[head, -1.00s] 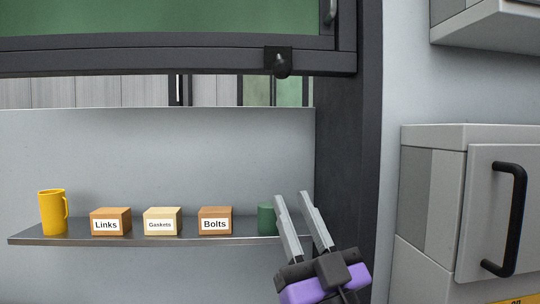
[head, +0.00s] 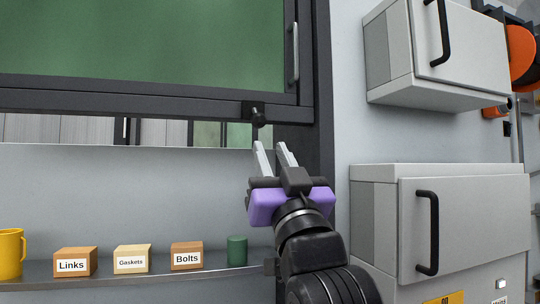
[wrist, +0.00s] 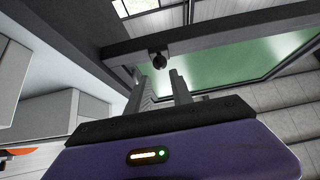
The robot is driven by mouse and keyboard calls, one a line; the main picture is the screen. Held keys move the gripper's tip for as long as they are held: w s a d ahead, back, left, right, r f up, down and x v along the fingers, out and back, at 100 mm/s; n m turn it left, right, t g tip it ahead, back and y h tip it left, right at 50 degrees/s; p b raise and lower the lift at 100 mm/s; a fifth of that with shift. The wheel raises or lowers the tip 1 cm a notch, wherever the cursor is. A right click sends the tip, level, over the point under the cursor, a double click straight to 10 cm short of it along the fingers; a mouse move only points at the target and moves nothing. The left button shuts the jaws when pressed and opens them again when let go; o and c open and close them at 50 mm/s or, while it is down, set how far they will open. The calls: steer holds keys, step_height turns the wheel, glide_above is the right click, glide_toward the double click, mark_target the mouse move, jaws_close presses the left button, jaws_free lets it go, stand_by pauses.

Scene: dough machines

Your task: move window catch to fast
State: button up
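The window catch (head: 257,115) is a small black knob on a dark plate at the bottom rail of the window frame (head: 180,105). It also shows in the wrist view (wrist: 159,60), just beyond and above my fingertips. My gripper (head: 270,147) has two grey fingers and a purple body. The fingers stand apart with nothing between them, pointing up towards the catch from just below it. In the wrist view the fingers (wrist: 162,80) show a gap between them, and the catch lies close to the left finger's tip. No contact is visible.
A metal shelf (head: 160,276) below the window carries a yellow mug (head: 11,253), boxes labelled Links, Gaskets and Bolts (head: 187,255), and a green cup (head: 237,251). Grey cabinets with black handles (head: 427,233) stand on the right. The wall between window and shelf is clear.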

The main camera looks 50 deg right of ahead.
steer(key=shift+p+x, duration=1.35)
steer(key=shift+x, duration=2.65)
steer(key=shift+w+d+r, duration=0.15)
steer(key=shift+r, duration=0.05)
jaws_close()
step_height(320, 180, up, 8)
steer(key=p, duration=0.8)
glide_above(260, 124)
steer(key=shift+s+a, duration=0.35)
steer(key=shift+s, duration=0.1)
jaws_free()
steer(key=shift+f, duration=0.1)
steer(key=shift+o, duration=0.2)
steer(key=shift+w+d, duration=0.1)
